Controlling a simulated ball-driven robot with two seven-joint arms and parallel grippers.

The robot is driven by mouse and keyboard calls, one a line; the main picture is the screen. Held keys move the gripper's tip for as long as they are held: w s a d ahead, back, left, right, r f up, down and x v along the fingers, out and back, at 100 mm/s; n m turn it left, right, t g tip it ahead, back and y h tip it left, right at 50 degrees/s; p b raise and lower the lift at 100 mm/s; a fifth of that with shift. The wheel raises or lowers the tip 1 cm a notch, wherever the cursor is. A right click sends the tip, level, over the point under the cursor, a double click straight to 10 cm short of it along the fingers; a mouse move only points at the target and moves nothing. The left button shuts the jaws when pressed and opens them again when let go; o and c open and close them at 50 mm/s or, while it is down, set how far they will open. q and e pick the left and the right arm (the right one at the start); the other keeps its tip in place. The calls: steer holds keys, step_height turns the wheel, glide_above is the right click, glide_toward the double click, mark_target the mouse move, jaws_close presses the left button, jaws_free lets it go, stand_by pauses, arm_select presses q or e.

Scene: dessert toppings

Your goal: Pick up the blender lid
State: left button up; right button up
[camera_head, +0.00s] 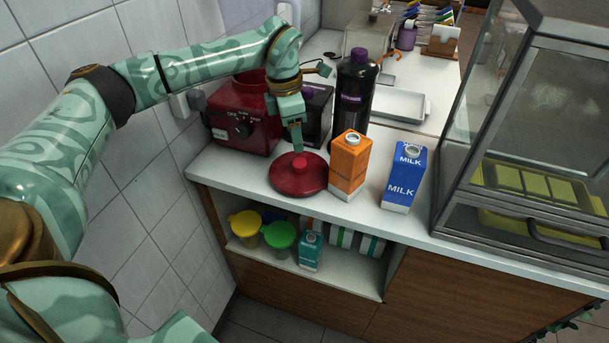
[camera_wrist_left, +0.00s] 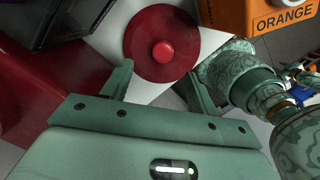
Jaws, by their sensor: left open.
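The blender lid is a dark red disc (camera_head: 284,184) with a brighter red round knob. It lies flat on the white counter in front of the red blender base (camera_head: 236,118). In the left wrist view the lid (camera_wrist_left: 141,52) shows at the top centre, knob facing the camera. My left gripper (camera_head: 297,145) points down above the lid's back side, in front of the blender base. Its two fingers (camera_wrist_left: 158,68) are apart with nothing between them, and the knob shows just beyond them. Whether the fingers touch the lid is hard to tell.
An orange carton (camera_head: 348,168) stands close to the lid's right, with a blue milk carton (camera_head: 403,180) farther right. A dark bottle (camera_head: 355,92) and a black box (camera_head: 317,108) stand behind. A glass case (camera_head: 535,130) bounds the right. Cups and a teal carton (camera_head: 310,251) sit on the shelf below.

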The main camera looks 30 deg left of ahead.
mark_target(299, 162)
arm_select(q)
step_height(299, 162, down, 3)
steer(key=shift+w+d+f+b, duration=0.1)
steer(key=shift+b, duration=0.2)
steer(key=f, duration=0.1)
steer(key=f+b, duration=0.1)
steer(key=f, duration=0.1)
steer(key=f+b, duration=0.1)
steer(key=f, duration=0.1)
steer(key=shift+d+f, duration=0.15)
steer(key=shift+d, duration=0.2)
steer(key=c, duration=1.1)
